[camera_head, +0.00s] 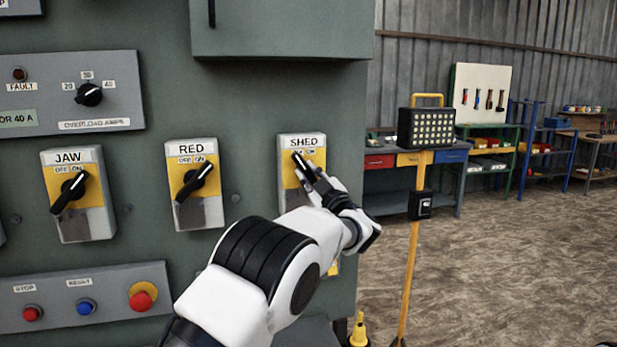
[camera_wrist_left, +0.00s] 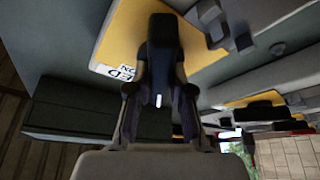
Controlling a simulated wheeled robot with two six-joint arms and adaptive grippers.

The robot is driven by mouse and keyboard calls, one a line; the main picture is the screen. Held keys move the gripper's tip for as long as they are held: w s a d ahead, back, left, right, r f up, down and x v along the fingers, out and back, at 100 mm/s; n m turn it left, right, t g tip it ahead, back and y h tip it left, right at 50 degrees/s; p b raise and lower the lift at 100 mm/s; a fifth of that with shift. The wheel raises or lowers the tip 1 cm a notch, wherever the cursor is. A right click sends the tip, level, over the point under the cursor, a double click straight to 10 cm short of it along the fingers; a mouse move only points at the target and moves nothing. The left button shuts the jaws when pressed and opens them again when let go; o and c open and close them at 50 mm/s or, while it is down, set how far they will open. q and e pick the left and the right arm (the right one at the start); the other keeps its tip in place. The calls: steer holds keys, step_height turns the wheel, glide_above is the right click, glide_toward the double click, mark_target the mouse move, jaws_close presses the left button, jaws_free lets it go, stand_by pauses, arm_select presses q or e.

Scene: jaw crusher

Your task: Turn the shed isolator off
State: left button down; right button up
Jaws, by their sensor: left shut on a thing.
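The shed isolator (camera_head: 288,181) is a yellow and grey box labelled SHED on the right of the panel. Its black handle (camera_head: 301,161) slants from upper left to lower right, with its upper end over the OFF side of the label. My left gripper (camera_head: 312,180) is at the front of this isolator, shut on the handle, and covers its lower part. In the left wrist view the black handle (camera_wrist_left: 163,60) stands between the fingers before the yellow plate (camera_wrist_left: 125,30). My right gripper is not in view.
The red isolator (camera_head: 208,213) and jaw isolator (camera_head: 92,223) stand to the left, their handles slanting lower left to upper right. Below are stop, reset and red push buttons (camera_head: 141,297). A cabinet box (camera_head: 285,30) juts out above. A yellow lamp stand (camera_head: 411,265) is at right.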

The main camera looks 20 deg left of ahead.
arm_select(q)
steer(key=shift+r+n+g, duration=0.25)
steer(key=shift+n+g, duration=0.35)
steer(key=shift+n, duration=0.9)
steer(key=c, duration=1)
jaws_free()
steer(key=shift+c, duration=0.2)
steer(key=shift+f, duration=0.1)
